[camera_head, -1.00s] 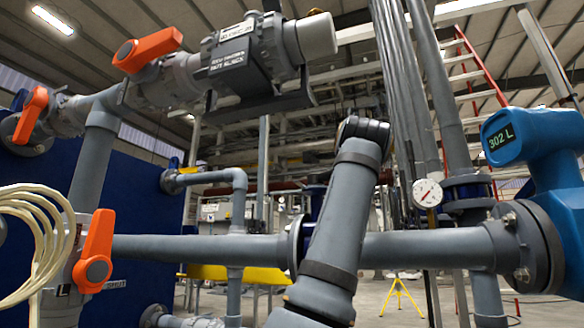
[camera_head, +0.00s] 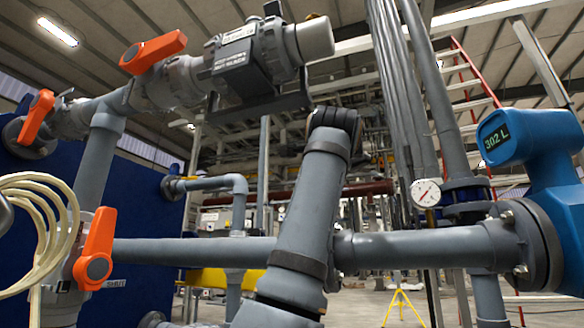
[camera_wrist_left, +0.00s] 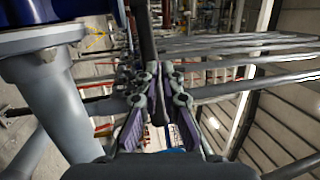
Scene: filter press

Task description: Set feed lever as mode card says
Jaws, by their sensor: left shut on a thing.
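Three orange levers show in the head view: one on the top valve (camera_head: 152,52), one at the far left (camera_head: 40,112), and one on the lower left valve (camera_head: 96,248), tilted slightly from upright. A label beside the lower lever seems to read SHUT. I cannot make out a mode card, or tell which lever is the feed lever. In the left wrist view my left gripper (camera_wrist_left: 163,82) is shut on a dark bar (camera_wrist_left: 146,40) that runs up between its fingers. I cannot tell what the bar belongs to. My right gripper is not in view.
My own arm link stands before the horizontal grey pipe (camera_head: 190,251). A blue meter (camera_head: 530,145) reading 302 L is at right, with a round gauge (camera_head: 426,193) beside it. A pale coiled hose (camera_head: 40,225) hangs at left. A yellow stand (camera_head: 402,300) is on the floor behind.

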